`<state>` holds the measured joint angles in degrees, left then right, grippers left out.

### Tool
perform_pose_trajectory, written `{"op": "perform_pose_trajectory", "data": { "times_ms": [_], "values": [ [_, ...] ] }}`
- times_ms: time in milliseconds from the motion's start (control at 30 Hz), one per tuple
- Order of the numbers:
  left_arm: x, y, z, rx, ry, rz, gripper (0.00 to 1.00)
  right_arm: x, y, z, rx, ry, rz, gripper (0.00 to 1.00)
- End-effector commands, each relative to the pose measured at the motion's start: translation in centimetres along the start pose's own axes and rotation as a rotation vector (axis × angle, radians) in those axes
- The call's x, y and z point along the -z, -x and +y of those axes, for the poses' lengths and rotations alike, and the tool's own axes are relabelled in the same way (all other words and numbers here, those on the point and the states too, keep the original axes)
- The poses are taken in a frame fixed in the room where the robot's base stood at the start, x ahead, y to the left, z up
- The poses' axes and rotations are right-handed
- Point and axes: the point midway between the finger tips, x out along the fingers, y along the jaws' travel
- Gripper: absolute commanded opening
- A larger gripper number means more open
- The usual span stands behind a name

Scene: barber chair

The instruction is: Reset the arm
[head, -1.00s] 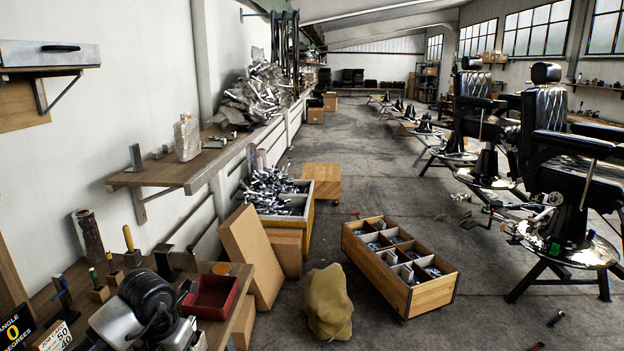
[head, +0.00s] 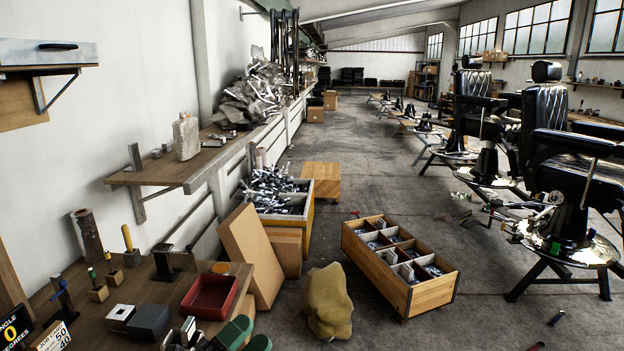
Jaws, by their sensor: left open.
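My left gripper (head: 247,338) shows at the bottom edge of the head view, over the front right of the workbench (head: 75,315). Two green fingertip pads stand a little apart. Nothing is visible between them, and the rest of the gripper is mostly cut off by the frame. A red tray (head: 210,297) lies on the bench just beyond and to the left of the pads, apart from them. My right gripper is not in view.
Small blocks (head: 150,322) and several upright tools (head: 128,240) stand on the bench. A cardboard box (head: 250,255) leans beside it. A yellow sack (head: 328,303) and a divided wooden crate (head: 400,268) are on the floor. Black barber chairs (head: 550,145) stand at right. The central aisle is open.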

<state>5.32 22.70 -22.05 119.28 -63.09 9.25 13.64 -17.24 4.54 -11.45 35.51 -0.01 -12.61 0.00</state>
Motion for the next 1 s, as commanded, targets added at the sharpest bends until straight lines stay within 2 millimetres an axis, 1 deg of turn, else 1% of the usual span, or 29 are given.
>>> {"op": "perform_pose_trajectory", "data": {
  "times_ms": [33, 67, 100, 167, 200, 267, 300, 367, 400, 467, 500, 600, 700, 800, 933, 967, 1000],
  "values": [
    [-1.1, 1.2, -0.3, 0.044, 0.093, -0.131, 0.47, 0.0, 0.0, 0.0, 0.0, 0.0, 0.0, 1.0],
    [-2.0, 2.0, -0.4, 0.065, 0.147, -0.214, 0.47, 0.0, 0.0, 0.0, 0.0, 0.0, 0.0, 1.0],
    [-3.1, 3.2, -0.3, 0.086, 0.221, -0.328, 0.47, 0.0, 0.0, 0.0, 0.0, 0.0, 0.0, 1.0],
    [-4.7, 5.4, 0.3, 0.101, 0.33, -0.501, 0.47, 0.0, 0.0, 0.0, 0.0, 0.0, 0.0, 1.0],
    [-5.6, 7.1, 0.9, 0.099, 0.403, -0.616, 0.47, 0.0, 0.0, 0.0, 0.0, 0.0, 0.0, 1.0],
    [-6.5, 9.9, 2.3, 0.08, 0.511, -0.79, 0.47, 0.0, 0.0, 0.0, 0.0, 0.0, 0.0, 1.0],
    [-6.8, 11.9, 3.4, 0.056, 0.584, -0.903, 0.47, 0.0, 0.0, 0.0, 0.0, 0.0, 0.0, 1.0],
    [-6.7, 15.0, 5.2, 0.005, 0.686, -1.066, 0.47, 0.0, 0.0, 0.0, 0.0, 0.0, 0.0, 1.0],
    [-6.4, 16.9, 6.3, -0.036, 0.75, -1.162, 0.47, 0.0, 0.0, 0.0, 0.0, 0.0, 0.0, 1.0],
    [-5.5, 19.5, 7.8, -0.102, 0.83, -1.287, 0.47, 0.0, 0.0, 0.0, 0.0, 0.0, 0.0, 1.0],
    [-4.8, 20.9, 8.6, -0.145, 0.879, -1.355, 0.47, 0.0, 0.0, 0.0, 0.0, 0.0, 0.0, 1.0],
    [-2.8, 24.0, 10.2, -0.254, 0.977, -1.497, 0.47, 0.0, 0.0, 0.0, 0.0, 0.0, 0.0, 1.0],
    [-0.6, 26.6, 11.3, -0.362, 1.059, -1.609, 0.47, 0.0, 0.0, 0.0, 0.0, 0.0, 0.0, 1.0],
    [1.7, 28.7, 12.1, -0.471, 1.13, -1.699, 0.47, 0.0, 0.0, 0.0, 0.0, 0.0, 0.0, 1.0],
    [4.7, 31.2, 12.5, -0.616, 1.213, -1.795, 0.47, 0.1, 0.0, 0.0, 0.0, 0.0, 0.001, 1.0],
    [4.9, 31.5, 13.0, -0.636, 1.22, -1.807, 0.47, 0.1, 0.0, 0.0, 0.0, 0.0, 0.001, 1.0],
    [4.2, 31.6, 14.1, -0.634, 1.214, -1.807, 0.47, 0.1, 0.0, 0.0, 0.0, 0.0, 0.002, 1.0]
  ]
}}
